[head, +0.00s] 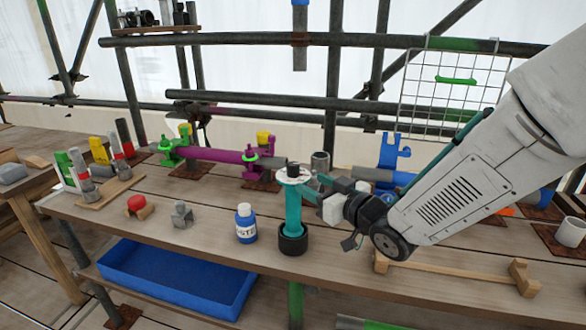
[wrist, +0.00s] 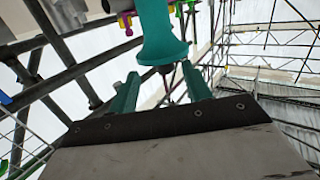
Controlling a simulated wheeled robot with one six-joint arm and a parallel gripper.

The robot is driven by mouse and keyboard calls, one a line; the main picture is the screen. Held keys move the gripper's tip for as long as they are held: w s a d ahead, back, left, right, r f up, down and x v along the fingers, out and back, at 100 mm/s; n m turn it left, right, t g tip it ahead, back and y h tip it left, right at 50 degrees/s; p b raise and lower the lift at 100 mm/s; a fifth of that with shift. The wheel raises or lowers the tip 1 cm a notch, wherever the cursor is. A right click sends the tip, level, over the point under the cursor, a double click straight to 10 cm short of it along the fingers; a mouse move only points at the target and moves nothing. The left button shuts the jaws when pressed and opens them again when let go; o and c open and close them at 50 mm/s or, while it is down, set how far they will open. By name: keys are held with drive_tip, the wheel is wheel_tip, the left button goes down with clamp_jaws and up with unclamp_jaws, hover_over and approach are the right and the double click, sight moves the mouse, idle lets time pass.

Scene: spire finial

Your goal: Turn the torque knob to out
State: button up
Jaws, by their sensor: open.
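A teal upright tool (head: 293,212) stands in a black round base (head: 293,240) near the front edge of the bench. A white disc (head: 281,175) and a black knob (head: 293,169) sit on its top; any marks on the disc are too small to read. My gripper (head: 312,188) is open and comes from the right, close beside the tool's upper part. In the wrist view, the flared teal body (wrist: 162,38) shows just beyond and between my open fingertips (wrist: 158,76). I cannot tell whether the fingers touch it. The knob's top is not clear in the wrist view.
A white-and-blue bottle (head: 246,224) stands just left of the tool. A grey clamp (head: 182,215) and a red-topped piece (head: 136,204) are further left. A purple pipe (head: 215,155) lies behind. A wooden rack (head: 450,268) lies front right, and a blue tray (head: 170,278) is below.

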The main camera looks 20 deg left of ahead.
sight(298, 171)
drive_tip(key=shift+a+r+y, duration=0.35)
drive_tip(key=shift+r+y, duration=0.05)
drive_tip(key=shift+r, duration=0.2)
drive_tip(key=x, duration=0.7)
drive_tip(key=shift+w, duration=0.1)
drive_tip(key=c, duration=0.9)
